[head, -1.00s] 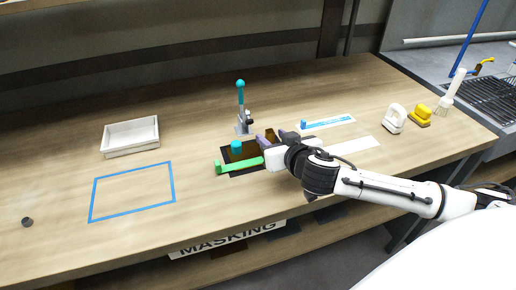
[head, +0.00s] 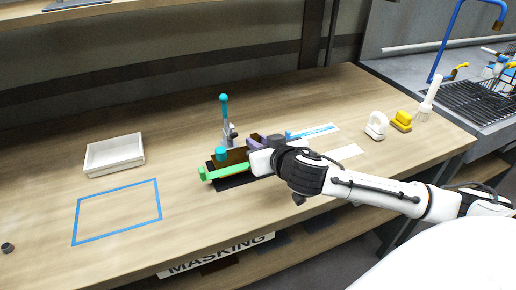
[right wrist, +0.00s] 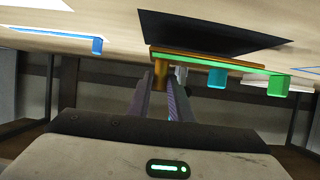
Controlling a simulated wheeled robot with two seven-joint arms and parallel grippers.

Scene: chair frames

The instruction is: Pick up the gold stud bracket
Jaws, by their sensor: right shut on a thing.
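The gold stud bracket (head: 237,155) is a brown-gold piece at the black mat (head: 235,181), with a green bar (head: 224,172) along its near side and a teal cylinder (head: 221,154) at its left end. In the right wrist view the bracket (right wrist: 163,57) shows beside the black mat (right wrist: 205,32), with its stud at the fingertips. My right gripper (head: 262,142) has purple-grey fingers and is shut on the bracket; it also shows in the right wrist view (right wrist: 160,85). Part of the bracket is hidden by the gripper. My left gripper is out of view.
A teal-handled clamp (head: 227,120) stands just behind the mat. A white tray (head: 114,154) and a blue taped outline (head: 117,212) are at left. A white brush (head: 376,125) and a yellow one (head: 401,121) stand at right. A small dark knob (head: 8,248) lies far left.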

